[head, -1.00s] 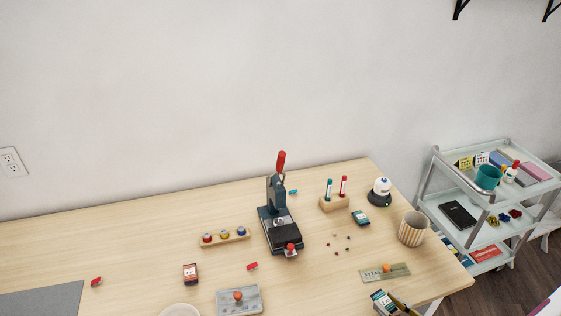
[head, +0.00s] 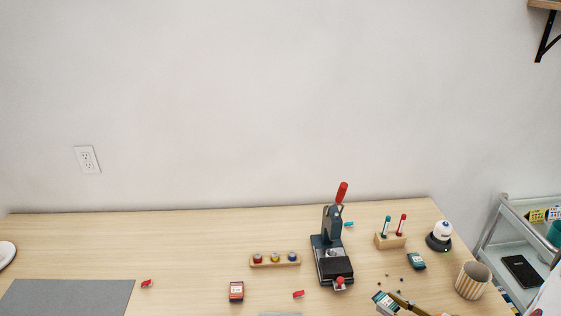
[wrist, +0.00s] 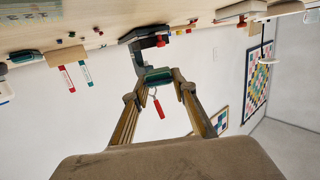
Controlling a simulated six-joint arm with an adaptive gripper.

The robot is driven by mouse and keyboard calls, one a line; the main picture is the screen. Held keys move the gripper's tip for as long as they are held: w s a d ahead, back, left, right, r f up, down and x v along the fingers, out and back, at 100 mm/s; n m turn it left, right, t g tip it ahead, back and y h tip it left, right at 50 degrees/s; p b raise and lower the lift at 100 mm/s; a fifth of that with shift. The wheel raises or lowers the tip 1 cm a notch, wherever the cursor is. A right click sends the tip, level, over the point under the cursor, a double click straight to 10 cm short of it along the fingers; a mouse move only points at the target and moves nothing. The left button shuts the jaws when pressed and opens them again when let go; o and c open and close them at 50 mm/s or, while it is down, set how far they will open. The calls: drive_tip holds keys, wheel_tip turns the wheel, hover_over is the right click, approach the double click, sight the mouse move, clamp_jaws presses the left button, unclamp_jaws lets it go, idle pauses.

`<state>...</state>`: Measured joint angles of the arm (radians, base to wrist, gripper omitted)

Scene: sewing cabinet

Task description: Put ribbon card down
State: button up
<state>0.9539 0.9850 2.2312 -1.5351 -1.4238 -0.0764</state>
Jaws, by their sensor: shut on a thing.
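My gripper (head: 396,300) is at the bottom of the head view, left of the striped cup and right of the press. It is shut on a ribbon card (head: 384,303), which has a pale face with teal. In the wrist view, where the table shows at the top, the teal edge of the held ribbon card (wrist: 158,76) sits between the fingertips. I cannot tell how high the card is above the table. Two similar cards lie on the table: a red one (head: 236,291) left of the press and a teal one (head: 416,261) near the marker block.
The press (head: 333,262) with its red handle stands left of my gripper. The striped cup (head: 472,281), marker block (head: 390,241) and white-topped device (head: 439,236) are to the right. A spool tray (head: 275,260) and grey mat (head: 67,297) lie left.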

drive_tip(key=w+a+r+n+g+y, duration=0.1)
drive_tip(key=w+a+n+g+y, duration=0.1)
drive_tip(key=a, duration=0.5)
drive_tip(key=w+a+r+n+g+y, duration=0.2)
drive_tip(key=w+a, duration=0.1)
drive_tip(key=a, duration=0.5)
drive_tip(key=shift+r, duration=0.15)
drive_tip(key=shift+d, duration=0.2)
